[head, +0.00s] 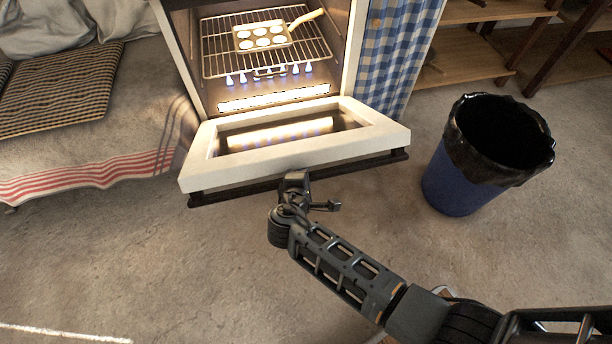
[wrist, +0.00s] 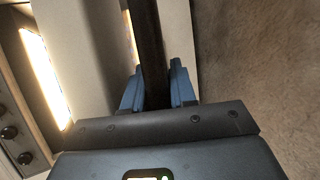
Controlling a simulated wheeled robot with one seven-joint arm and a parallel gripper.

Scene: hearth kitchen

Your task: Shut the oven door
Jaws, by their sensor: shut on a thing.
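The oven door (head: 300,154) is white with a glass window and hangs open, tilted down toward me, in the head view. Its dark handle bar (head: 235,192) runs along the outer edge. My gripper (head: 294,180) is at the middle of that bar. In the wrist view my gripper's blue fingers (wrist: 158,88) are on both sides of the dark handle bar (wrist: 147,35), shut on it. The oven (head: 350,50) is lit inside, with small blue flames under a wire rack (head: 215,60). A pan with round light pieces (head: 262,37) is on the rack.
A blue bin with a black liner (head: 460,180) stands on the floor right of the door. A cloth-covered seat (head: 90,130) is close on the left. A checked curtain (head: 395,50) and wooden shelves (head: 480,70) are at the back right. The floor in front is clear.

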